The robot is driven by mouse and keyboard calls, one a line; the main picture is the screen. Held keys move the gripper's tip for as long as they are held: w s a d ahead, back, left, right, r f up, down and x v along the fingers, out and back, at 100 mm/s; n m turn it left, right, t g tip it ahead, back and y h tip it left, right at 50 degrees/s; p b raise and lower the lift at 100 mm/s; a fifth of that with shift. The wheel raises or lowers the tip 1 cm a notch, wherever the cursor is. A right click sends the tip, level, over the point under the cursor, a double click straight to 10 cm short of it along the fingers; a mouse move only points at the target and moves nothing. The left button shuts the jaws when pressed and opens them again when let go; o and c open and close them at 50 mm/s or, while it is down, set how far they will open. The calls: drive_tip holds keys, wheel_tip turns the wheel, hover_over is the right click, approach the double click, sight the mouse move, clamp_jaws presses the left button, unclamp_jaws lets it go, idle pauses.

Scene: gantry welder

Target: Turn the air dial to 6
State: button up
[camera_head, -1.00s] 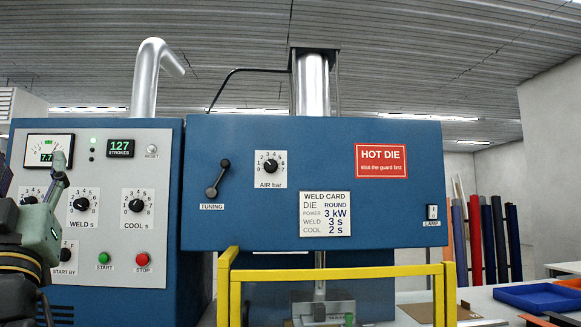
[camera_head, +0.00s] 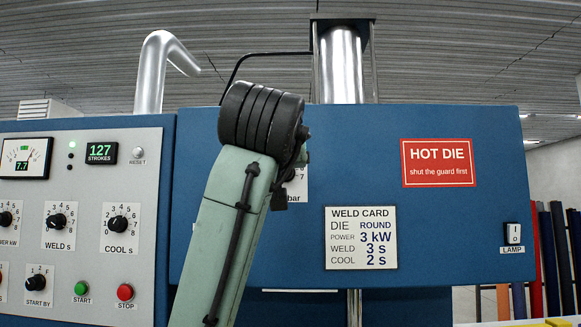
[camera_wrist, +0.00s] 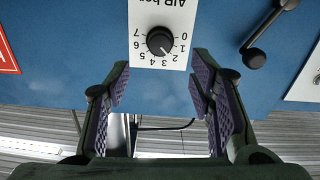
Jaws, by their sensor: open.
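The air dial (camera_wrist: 160,41) is a black round knob on a white plate numbered 0 to 7, upside down in the wrist view. Its pointer seems to lie near the low numbers, around 2, but the mark is small. My gripper (camera_wrist: 160,82) is open and empty. Its two purple-padded fingers stand either side of the plate's number end in the picture, apart from the knob. In the head view my arm hides the dial, and only an edge of its white plate (camera_head: 297,187) shows.
The black tuning lever (camera_wrist: 256,57) is beside the dial plate in the wrist view. A red hot die sign (camera_head: 438,162), a weld card (camera_head: 361,238) and a lamp switch (camera_head: 513,234) are on the blue panel. The grey control panel (camera_head: 130,180) stands at left.

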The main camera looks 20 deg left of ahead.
drive_tip(key=p+x, duration=0.3)
drive_tip(key=x, duration=0.5)
drive_tip(key=shift+w, duration=0.4)
drive_tip(key=shift+a+f, duration=0.1)
drive_tip(key=shift+c, duration=0.4)
drive_tip(key=c, duration=1.1)
